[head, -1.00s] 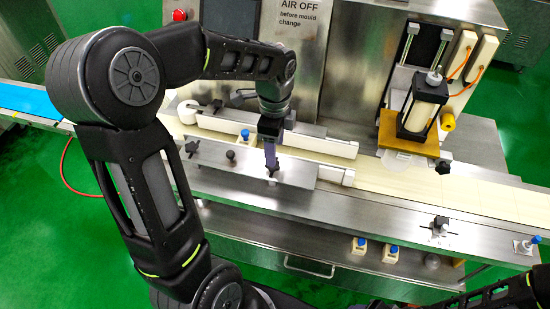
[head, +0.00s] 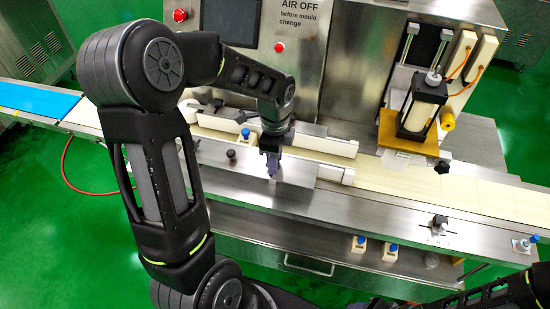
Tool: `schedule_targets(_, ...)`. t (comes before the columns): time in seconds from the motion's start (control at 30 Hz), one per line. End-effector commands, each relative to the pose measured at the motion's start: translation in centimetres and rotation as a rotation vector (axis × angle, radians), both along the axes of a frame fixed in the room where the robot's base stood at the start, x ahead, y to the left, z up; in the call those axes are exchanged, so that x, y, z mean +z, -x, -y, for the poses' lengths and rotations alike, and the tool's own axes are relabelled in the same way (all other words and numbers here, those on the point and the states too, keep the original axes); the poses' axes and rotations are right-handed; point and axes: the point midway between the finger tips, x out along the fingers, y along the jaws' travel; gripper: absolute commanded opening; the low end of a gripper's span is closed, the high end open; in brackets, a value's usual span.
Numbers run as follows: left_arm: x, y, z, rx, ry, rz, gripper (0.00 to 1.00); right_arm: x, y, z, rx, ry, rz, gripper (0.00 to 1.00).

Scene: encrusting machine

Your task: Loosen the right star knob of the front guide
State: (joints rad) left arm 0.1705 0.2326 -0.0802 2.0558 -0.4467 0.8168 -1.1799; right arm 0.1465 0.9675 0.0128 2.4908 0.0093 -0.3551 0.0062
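I cannot tell whether the fingers touch or grip the knob. A small dark round knob (head: 231,154) stands on the guide left of the gripper. The left end of the guide is behind my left arm. My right gripper is not in view; only part of my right arm shows at the lower right.
The rear guide (head: 330,146) runs behind the gripper. Blue-capped sensors (head: 359,243) sit below the front edge.

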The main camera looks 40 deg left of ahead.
Motion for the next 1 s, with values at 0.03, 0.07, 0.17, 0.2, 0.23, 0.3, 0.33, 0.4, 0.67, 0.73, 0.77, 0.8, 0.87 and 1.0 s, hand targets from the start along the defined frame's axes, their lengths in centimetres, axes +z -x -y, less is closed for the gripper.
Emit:
schedule_targets(0.03,0.01,-0.01,0.0,0.0,0.0,0.0,0.29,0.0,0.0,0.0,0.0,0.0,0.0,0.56)
schedule_targets(0.07,0.02,-0.01,0.0,0.0,0.0,0.001,0.26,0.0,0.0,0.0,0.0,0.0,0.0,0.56)
schedule_targets(0.17,0.02,-0.02,-0.01,0.0,0.0,0.001,0.18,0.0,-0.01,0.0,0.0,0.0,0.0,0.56)
schedule_targets(0.2,0.02,-0.02,-0.01,0.0,0.0,0.001,0.15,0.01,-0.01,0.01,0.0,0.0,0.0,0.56)
schedule_targets(0.23,0.02,-0.02,-0.01,0.0,0.0,0.001,0.12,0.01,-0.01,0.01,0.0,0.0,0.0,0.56)
schedule_targets(0.3,0.03,-0.02,-0.01,0.0,0.0,0.001,0.06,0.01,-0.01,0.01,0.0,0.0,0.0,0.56)
schedule_targets(0.33,0.03,-0.02,-0.01,0.0,0.0,0.001,0.04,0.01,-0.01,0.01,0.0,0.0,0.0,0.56)
schedule_targets(0.4,0.03,-0.02,-0.01,0.0,0.0,0.001,0.0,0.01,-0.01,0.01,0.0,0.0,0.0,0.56)
schedule_targets(0.67,0.02,-0.04,-0.01,0.007,0.0,0.001,0.0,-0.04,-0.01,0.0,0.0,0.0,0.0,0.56)
schedule_targets(0.73,0.0,-0.04,-0.01,0.017,0.0,0.001,0.0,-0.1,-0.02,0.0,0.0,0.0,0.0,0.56)
schedule_targets(0.77,0.0,-0.05,-0.02,0.024,0.0,0.001,0.0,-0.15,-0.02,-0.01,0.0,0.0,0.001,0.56)
schedule_targets(0.8,-0.02,-0.06,-0.02,0.034,0.0,0.001,0.0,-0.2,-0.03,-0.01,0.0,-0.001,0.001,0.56)
schedule_targets(0.87,-0.03,-0.07,-0.02,0.052,0.0,0.001,0.0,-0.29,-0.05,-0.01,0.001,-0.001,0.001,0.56)
schedule_targets(1.0,-0.07,-0.11,-0.03,0.117,0.0,0.001,0.0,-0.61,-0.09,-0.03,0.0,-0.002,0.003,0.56)
